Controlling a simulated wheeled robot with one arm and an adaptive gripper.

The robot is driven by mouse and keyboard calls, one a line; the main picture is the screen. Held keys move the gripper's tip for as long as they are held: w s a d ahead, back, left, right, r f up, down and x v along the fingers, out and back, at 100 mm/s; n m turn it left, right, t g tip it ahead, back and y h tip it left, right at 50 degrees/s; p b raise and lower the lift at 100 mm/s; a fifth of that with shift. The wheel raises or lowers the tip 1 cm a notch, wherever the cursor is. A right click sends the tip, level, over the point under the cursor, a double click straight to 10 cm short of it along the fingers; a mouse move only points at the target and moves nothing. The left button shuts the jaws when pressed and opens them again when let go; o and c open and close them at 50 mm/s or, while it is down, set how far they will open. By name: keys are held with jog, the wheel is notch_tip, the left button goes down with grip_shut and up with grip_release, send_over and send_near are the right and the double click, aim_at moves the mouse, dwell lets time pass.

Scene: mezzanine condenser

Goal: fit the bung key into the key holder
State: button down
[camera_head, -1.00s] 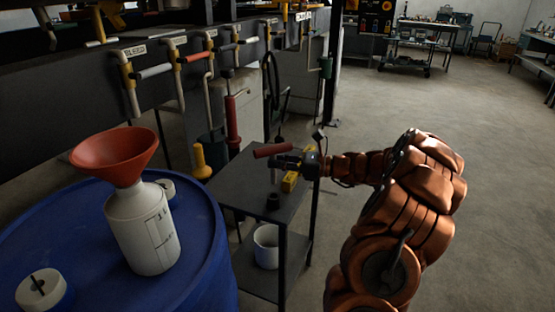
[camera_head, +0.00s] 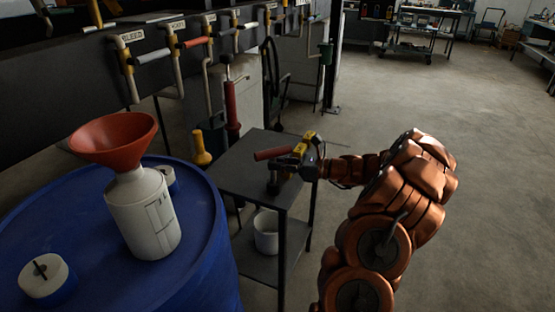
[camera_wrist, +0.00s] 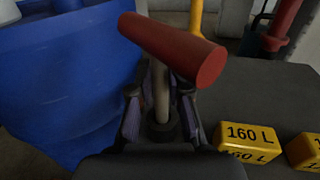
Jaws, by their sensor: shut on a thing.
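The bung key has a red cross handle (camera_head: 273,154) and a grey shaft. My gripper (camera_head: 285,166) is shut on the shaft below the handle, above the small dark table. In the wrist view the red handle (camera_wrist: 172,48) lies across the top and the shaft (camera_wrist: 161,92) runs down between my fingers. The key holder (camera_head: 273,187) is a short dark round piece on the tabletop, partly hidden behind my gripper. In the wrist view the holder's ring (camera_wrist: 162,130) is in line with the shaft's lower end. I cannot tell whether the tip is inside.
Yellow blocks marked 160 L (camera_wrist: 248,141) stand on the table (camera_head: 240,170) beside the holder. A blue drum (camera_head: 205,235) with a white bottle (camera_head: 145,215) and red funnel (camera_head: 112,138) stands at left. A white bucket (camera_head: 266,232) is on the lower shelf.

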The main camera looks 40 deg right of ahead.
jog(key=shift+f, duration=1.25)
jog(key=c, duration=1)
grip_release()
jog(key=shift+c, duration=0.2)
jog(key=v, duration=1.2)
jog(key=shift+f, duration=0.1)
